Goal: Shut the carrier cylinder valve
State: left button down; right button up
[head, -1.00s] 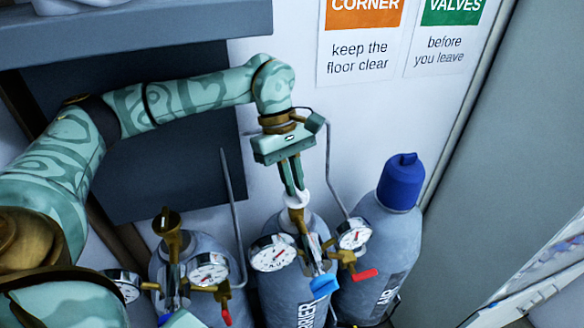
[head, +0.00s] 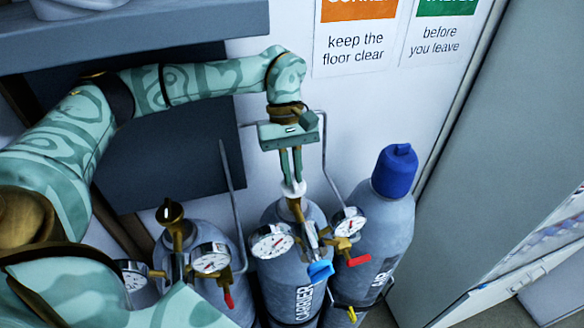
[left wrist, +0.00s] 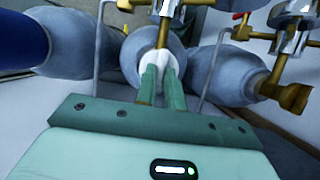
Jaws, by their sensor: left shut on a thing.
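The carrier cylinder (head: 275,284) is grey, stands upright in the middle of the head view and bears a dark label reading CARRIER. Its white valve knob (head: 292,190) sits on a brass stem at the top. My left gripper (head: 292,182) reaches down from above, its two green fingers shut on the knob. In the left wrist view the fingers (left wrist: 162,78) close on the white knob (left wrist: 155,60), partly hiding it. My right gripper is not in view.
A capped cylinder with a blue cap (head: 395,170) stands close on the right. Another cylinder with a bare brass valve (head: 172,222) stands on the left. Gauges (head: 271,241), coloured levers (head: 320,271) and thin grey pipes (head: 232,200) crowd around the carrier cylinder.

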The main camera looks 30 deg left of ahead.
pick_arm(q)
jog(key=shift+r, duration=0.1)
jog(key=c, duration=1.5)
grip_release()
jog(key=shift+w+r+b, duration=0.1)
jog(key=shift+r+b, duration=0.3)
jog(key=shift+b, duration=0.15)
jog(key=shift+r+b, duration=0.65)
jog(key=shift+r, duration=0.15)
jog(key=s+d+r+b, duration=0.6)
jog(key=s+r, duration=0.4)
jog(key=s, duration=0.2)
jog(key=shift+d+r, duration=0.25)
jog(key=shift+d, duration=0.5)
